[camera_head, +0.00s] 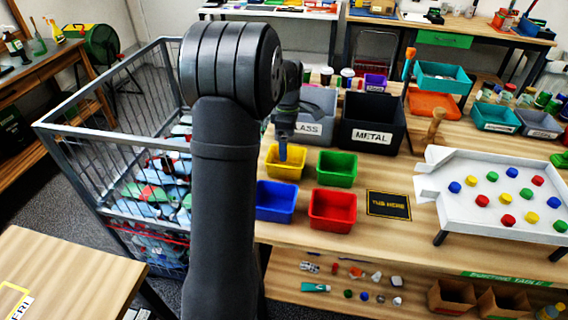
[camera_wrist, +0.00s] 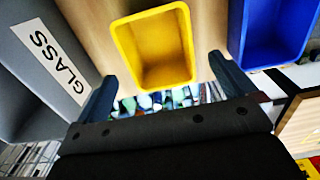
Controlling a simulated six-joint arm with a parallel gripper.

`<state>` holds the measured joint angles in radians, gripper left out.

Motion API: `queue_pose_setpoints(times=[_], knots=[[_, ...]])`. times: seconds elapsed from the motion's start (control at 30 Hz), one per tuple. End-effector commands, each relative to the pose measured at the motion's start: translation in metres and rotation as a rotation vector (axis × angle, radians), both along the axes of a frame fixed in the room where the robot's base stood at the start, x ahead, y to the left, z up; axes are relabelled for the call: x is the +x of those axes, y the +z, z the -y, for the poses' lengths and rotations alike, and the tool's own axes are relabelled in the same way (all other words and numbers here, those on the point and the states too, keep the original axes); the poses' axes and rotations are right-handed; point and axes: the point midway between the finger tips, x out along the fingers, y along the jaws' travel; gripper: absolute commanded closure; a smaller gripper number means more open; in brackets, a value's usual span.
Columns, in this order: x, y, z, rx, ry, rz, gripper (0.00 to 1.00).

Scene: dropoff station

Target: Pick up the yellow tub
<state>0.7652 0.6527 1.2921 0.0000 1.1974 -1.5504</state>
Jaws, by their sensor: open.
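The yellow tub (camera_head: 285,170) stands upright on the wooden table, in front of the GLASS bin and left of the green tub (camera_head: 337,168). The blue tub (camera_head: 276,200) and red tub (camera_head: 332,209) stand in front of these two. My gripper (camera_head: 283,152) is above the yellow tub, with a finger seen over it. In the wrist view my gripper (camera_wrist: 166,76) is open and empty, its two fingers spread wide on either side of the yellow tub (camera_wrist: 152,48). The tub looks empty, and I cannot tell the height gap.
The grey GLASS bin (camera_head: 318,112) and black METAL bin (camera_head: 372,122) stand close behind the tubs. A dark "TUB HERE" mat (camera_head: 388,204) lies clear to the right. A white tray (camera_head: 475,222) with coloured pieces is further right. A wire cage (camera_head: 110,130) is at left.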

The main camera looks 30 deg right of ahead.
Motion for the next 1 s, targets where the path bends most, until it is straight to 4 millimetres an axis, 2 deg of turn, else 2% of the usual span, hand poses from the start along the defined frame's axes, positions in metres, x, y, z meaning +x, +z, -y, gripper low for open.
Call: queue_pose_setpoints(times=[0.03, 0.13, 0.47, 0.73, 1.0], knots=[[0.0, -0.012, 0.0, 0.002, 0.0, -0.002, 0.0], [0.0, -0.028, 0.0, 0.001, 0.0, -0.001, 0.0], [0.001, -0.05, 0.0, 0.0, 0.0, 0.0, 0.0], [0.005, -0.088, 0.0, 0.001, 0.0, -0.001, 0.0], [0.005, -0.094, 0.0, -0.001, 0.0, 0.001, 0.0]])
